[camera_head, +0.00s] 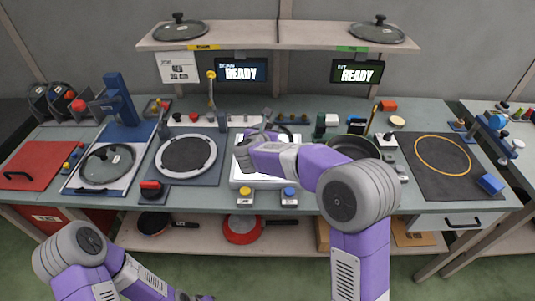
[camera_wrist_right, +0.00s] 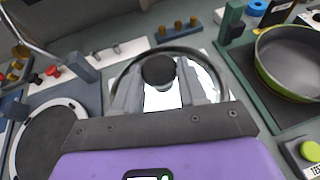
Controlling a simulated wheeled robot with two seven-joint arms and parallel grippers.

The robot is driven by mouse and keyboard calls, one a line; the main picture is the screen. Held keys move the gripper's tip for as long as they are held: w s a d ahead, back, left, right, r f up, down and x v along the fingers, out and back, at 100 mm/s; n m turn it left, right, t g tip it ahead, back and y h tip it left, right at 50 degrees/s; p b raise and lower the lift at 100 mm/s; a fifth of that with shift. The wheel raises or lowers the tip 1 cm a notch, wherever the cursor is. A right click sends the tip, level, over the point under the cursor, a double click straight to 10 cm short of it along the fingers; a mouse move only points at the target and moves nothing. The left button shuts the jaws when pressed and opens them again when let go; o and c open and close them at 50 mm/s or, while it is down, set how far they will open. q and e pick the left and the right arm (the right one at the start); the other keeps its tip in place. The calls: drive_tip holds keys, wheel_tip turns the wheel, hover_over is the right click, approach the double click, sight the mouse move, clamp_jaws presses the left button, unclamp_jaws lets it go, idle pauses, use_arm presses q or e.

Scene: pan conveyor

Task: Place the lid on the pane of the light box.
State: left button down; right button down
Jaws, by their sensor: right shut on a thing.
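The held lid is clear glass with a dark knob (camera_wrist_right: 158,70) and a metal rim (camera_wrist_right: 205,62). My right gripper (camera_wrist_right: 160,92) is shut on the knob in the right wrist view. In the head view the right gripper (camera_head: 246,150) and arm hide most of the lid. The light box (camera_head: 242,182) is white and lies under them on the bench. Its bright pane (camera_wrist_right: 160,99) shows through and around the glass; whether the lid touches it I cannot tell. My left arm is low at the left in the head view, and its gripper is barely visible at the bottom edge.
A round dark plate (camera_head: 186,155) lies left of the light box, and another lid (camera_head: 107,165) lies further left. A pan (camera_head: 352,148) stands to the right. Two lids (camera_head: 180,28) (camera_head: 376,29) sit on the upper shelf. Yellow and blue buttons (camera_head: 245,191) (camera_head: 289,192) stand in front.

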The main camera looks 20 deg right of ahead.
wheel_tip(320, 180, down, 7)
drive_tip(key=shift+b, duration=1.05)
drive_tip(key=shift+r, duration=0.1)
drive_tip(key=c, duration=0.6)
unclamp_jaws()
drive_tip(key=shift+f, duration=0.2)
drive_tip(key=shift+s+a+r, duration=0.1)
drive_tip(key=shift+r, duration=0.2)
drive_tip(key=p+v, duration=0.1)
drive_tip(key=v, duration=1)
drive_tip(key=shift+s+a, duration=0.2)
drive_tip(key=shift+s, duration=0.1)
